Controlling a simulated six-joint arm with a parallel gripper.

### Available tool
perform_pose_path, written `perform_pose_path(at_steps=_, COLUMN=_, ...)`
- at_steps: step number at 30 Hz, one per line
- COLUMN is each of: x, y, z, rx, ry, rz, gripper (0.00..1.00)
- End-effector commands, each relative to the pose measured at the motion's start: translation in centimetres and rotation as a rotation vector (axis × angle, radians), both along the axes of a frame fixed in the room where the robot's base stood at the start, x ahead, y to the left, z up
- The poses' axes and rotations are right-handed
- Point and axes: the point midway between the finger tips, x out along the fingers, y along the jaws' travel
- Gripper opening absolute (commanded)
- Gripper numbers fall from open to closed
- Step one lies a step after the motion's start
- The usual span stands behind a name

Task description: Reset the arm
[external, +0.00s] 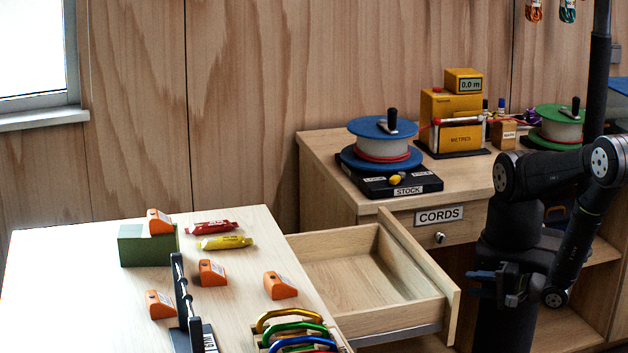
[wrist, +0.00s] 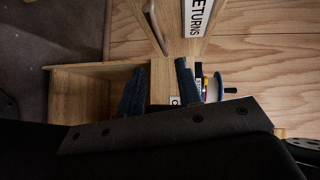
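My arm is folded at the right of the external view, and my gripper (external: 482,284) hangs low in front of the cord bench, right of the pulled-out drawer. In the wrist view two dark fingers stand apart with a clear gap between them, so my gripper (wrist: 160,88) is open and appears empty. The open drawer (external: 345,275) looks empty inside. Its fingertips look clear of the drawer in the external view.
The CORDS bench (external: 325,150) carries a blue-flanged reel (external: 383,145), a yellow metre box (external: 452,115) and a green-flanged reel (external: 558,127). The white table (external: 110,290) holds orange devices (external: 281,286), tubes (external: 225,242), a green block (external: 140,245) and coloured carabiners (external: 290,325). A RETURNS label (wrist: 197,18) shows in the wrist view.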

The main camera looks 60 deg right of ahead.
Motion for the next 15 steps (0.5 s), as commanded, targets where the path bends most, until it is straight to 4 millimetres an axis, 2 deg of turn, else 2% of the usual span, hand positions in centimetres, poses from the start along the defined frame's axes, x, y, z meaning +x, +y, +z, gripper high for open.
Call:
perform_pose_path(at_steps=6, x=2.7, y=-0.1, z=-0.4, rx=-0.004, ry=-0.002, rz=-0.003, gripper=0.32)
perform_pose_path(at_steps=15, x=5.8, y=-0.2, z=-0.8, rx=-0.004, ry=-0.002, rz=-0.004, gripper=0.32)
